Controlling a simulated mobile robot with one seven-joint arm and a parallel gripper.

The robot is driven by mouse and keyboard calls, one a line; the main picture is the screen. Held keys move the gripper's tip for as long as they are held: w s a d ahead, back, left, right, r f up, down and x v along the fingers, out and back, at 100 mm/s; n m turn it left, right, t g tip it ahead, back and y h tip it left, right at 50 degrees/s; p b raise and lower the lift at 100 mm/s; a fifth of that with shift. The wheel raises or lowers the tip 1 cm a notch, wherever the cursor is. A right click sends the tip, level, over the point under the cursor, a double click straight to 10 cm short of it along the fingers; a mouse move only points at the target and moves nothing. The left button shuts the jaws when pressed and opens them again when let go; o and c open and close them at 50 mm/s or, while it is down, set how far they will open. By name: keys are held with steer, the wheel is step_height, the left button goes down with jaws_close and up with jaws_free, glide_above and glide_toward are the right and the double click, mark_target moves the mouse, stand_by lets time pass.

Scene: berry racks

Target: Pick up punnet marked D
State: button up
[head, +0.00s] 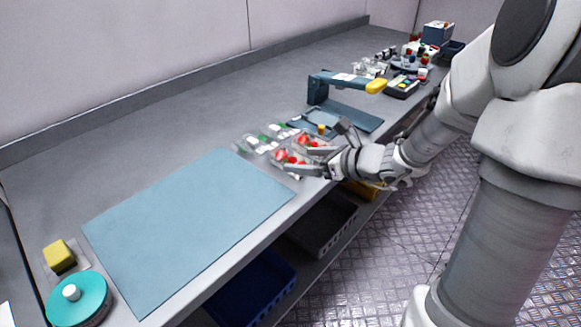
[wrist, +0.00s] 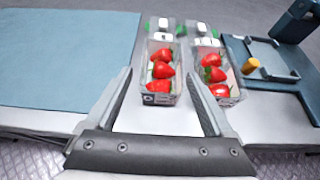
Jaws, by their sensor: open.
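Two clear punnets of red strawberries stand side by side on the bench. The left one in the wrist view (wrist: 160,98) also shows in the head view (head: 289,160). The right one (wrist: 226,100) stands beside the blue fixture. Each has a small dark label on its near end, too small to read, so I cannot tell which is marked D. Two more punnets with green and white contents (wrist: 160,26) (wrist: 201,30) stand just behind. My gripper (wrist: 159,82) is open and empty; in the wrist view its fingers point towards the left strawberry punnet, one to each side of it.
A blue mat (head: 190,228) lies left of the punnets. A blue fixture with a yellow-ended arm (head: 345,82) stands beyond them. A turquoise round container (head: 80,302) and yellow block (head: 59,256) are near left. Dark bins (head: 322,222) sit below the bench edge.

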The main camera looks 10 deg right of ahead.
mark_target(296, 161)
steer(key=b+x, duration=0.1)
steer(key=x, duration=0.4)
steer(key=shift+d+f+b, duration=0.3)
steer(key=shift+b, duration=0.1)
steer(key=shift+w+a+f, duration=0.15)
steer(key=shift+w+a, duration=0.1)
steer(key=shift+w, duration=0.05)
steer(key=c, duration=1.2)
